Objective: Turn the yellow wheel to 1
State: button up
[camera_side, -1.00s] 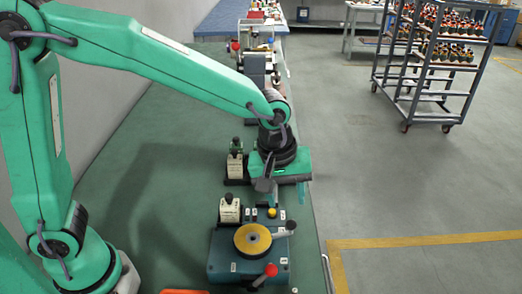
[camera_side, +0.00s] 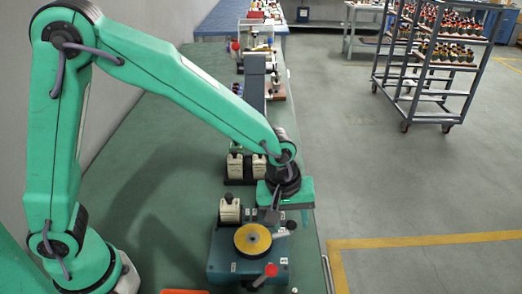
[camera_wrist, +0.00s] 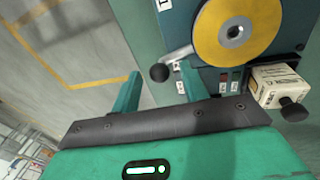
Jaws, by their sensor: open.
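The yellow wheel (camera_side: 252,239) lies flat on top of a dark blue box (camera_side: 222,262), with a dark hub at its centre. The wrist view shows the wheel (camera_wrist: 234,33) at top right, cut off by the frame edge. A grey lever with a dark ball knob (camera_side: 291,225) reaches out beside the wheel. My gripper (camera_side: 284,215) is open and empty, just above the box's far right corner, near this knob. In the wrist view, the knob (camera_wrist: 160,72) appears between my two fingers (camera_wrist: 158,82); I cannot tell the height gap. The number marks are too small to read.
A red ball knob (camera_side: 270,269) stands at the box's near edge. A cream block (camera_side: 230,211) sits at its far left corner. More cream blocks (camera_side: 236,166) stand behind on the green bench (camera_side: 170,215). The bench edge is close on the right.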

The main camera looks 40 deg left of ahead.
jog(key=shift+f, duration=0.2)
grip_shut()
